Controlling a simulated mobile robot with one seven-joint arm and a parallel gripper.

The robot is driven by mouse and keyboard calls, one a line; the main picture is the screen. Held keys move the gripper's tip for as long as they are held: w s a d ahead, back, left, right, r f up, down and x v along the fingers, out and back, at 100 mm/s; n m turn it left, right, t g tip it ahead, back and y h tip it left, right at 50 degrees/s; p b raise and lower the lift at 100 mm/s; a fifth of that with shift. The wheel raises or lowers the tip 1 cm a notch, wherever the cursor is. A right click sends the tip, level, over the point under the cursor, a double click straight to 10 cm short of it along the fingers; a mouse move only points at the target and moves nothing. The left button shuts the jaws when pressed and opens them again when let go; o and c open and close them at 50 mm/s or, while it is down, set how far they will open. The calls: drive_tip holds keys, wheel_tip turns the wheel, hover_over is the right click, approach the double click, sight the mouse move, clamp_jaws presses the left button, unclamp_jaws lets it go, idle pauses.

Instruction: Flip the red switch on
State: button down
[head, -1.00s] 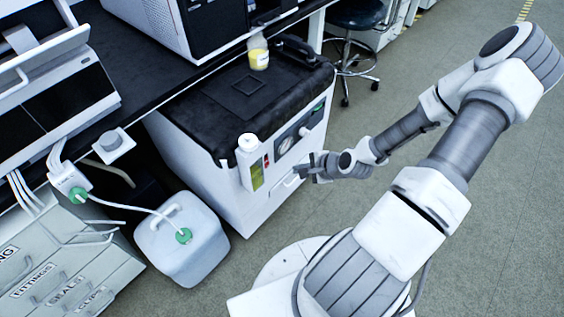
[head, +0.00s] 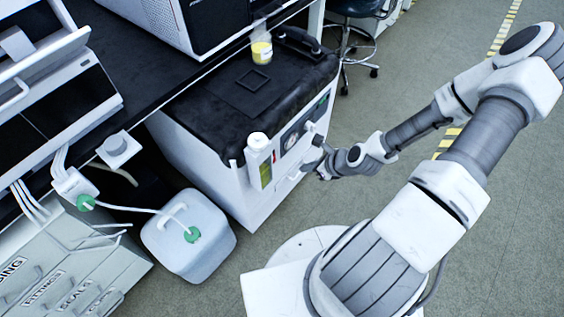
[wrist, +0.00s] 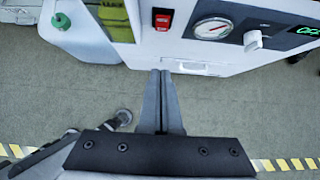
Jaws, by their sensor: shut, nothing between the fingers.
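The red switch (wrist: 162,19) sits in a dark frame on the white front panel of a floor-standing unit, near the top of the wrist view. It shows as a small red patch in the head view (head: 274,156). My gripper (wrist: 160,73) is shut and empty, its fingers side by side pointing at the unit. In the wrist view the fingertips appear below the switch, over the panel's lower part, apart from the switch. In the head view my gripper (head: 318,168) is in front of the panel, right of the switch. Whether the switch is on I cannot tell.
Right of the switch are a round gauge (wrist: 213,28), a white knob (wrist: 254,41) and a green display (wrist: 307,31). A yellow-green sight tube (head: 265,175) is on its left. A white jug (head: 188,250) stands on the floor left of the unit. Open floor lies to the right.

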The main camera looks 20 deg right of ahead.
drive_tip(key=w+a+r+b+x, duration=0.1)
drive_tip(key=b+x, duration=0.3)
drive_tip(key=x, duration=0.8)
drive_tip(key=shift+w+a+b, duration=0.35)
drive_tip(key=shift+w+b, duration=0.05)
drive_tip(key=shift+w, duration=0.2)
drive_tip(key=shift+r, duration=0.1)
